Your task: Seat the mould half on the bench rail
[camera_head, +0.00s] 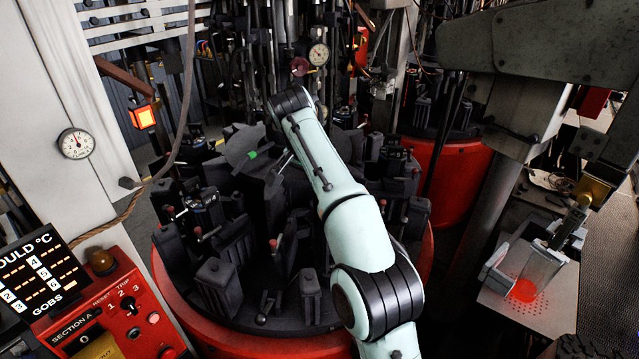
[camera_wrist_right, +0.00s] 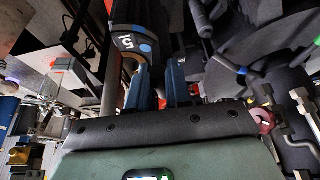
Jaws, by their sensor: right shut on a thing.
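My right arm reaches into the rotary machine in the head view; its gripper is hidden there behind the dark wrist. In the right wrist view the right gripper (camera_wrist_right: 160,70) shows two blue-grey fingers, shut on a dark part that I take for the mould half (camera_wrist_right: 130,41). It carries a white number 15, a blue dot and a copper-coloured edge beside the left finger. Its full outline is hidden. I cannot make out the bench rail for certain in either view. My left gripper is not in view.
A red-rimmed turntable (camera_head: 300,347) with several dark mould blocks (camera_head: 218,285) surrounds the arm. A control panel (camera_head: 115,315) and display (camera_head: 40,275) stand at the left. Hoses hang upper left.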

